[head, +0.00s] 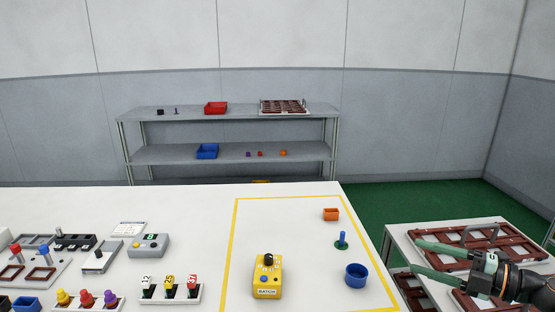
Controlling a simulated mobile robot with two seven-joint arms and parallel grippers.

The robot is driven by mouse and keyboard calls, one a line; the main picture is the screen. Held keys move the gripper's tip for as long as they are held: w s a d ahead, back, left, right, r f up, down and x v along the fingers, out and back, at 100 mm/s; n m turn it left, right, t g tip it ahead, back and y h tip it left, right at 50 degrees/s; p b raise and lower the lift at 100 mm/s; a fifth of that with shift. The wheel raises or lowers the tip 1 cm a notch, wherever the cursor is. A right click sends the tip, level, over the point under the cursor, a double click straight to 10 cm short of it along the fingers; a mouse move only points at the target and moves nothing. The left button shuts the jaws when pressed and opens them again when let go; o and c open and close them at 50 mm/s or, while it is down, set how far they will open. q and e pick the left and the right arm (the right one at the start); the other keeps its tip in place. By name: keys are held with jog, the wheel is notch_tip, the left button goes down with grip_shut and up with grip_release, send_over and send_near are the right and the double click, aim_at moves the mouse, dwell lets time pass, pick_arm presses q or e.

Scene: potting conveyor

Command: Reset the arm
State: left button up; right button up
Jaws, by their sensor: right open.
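My right gripper (428,258) comes in from the right edge, its two green fingers spread apart and pointing left. It is open, and nothing shows between its fingers. It hangs over or in front of the side table with brown trays (453,239); I cannot tell whether it touches them. My left gripper is not in view.
A grey shelf (230,153) stands behind.

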jog(key=w+d+r+m+t+h, duration=0.3)
jog(key=d+m+t+h, duration=0.2)
jog(key=d+m, duration=0.15)
jog(key=w+d+r+m+t+h, duration=0.3)
jog(key=w+d+m+t+h, duration=0.15)
jog(key=d, duration=0.25)
jog(key=s+d+f+m+g+h, duration=0.2)
jog(key=d+f+m+g+h, duration=0.3)
jog(key=d+f+m+h, duration=0.35)
jog(key=s+a+f+g+y, duration=0.25)
jog(key=s+a+f, duration=0.35)
jog(key=a+f, duration=0.55)
jog(key=s+a+f+g+y, duration=0.1)
jog(key=s+a+f+y, duration=0.2)
jog(key=s+a+f, duration=0.55)
jog(key=s+a+f+m+g+y, duration=0.1)
jog(key=s+a+f+m, duration=0.1)
jog(key=s+a+f, duration=0.45)
jog(key=s+a+f+m+g+y, duration=0.2)
jog(key=s+a+f, duration=0.2)
jog(key=s+a, duration=0.6)
jog(key=shift+h, duration=0.25)
jog(key=r+p, duration=0.1)
jog(key=w+a+r+p, duration=0.1)
jog(key=r+p, duration=0.1)
jog(key=a+r+p, duration=0.1)
jog(key=r+p, duration=0.1)
jog(key=shift+w+a+r, duration=0.1)
jog(key=shift+w+a, duration=0.1)
jog(key=shift+a, duration=0.05)
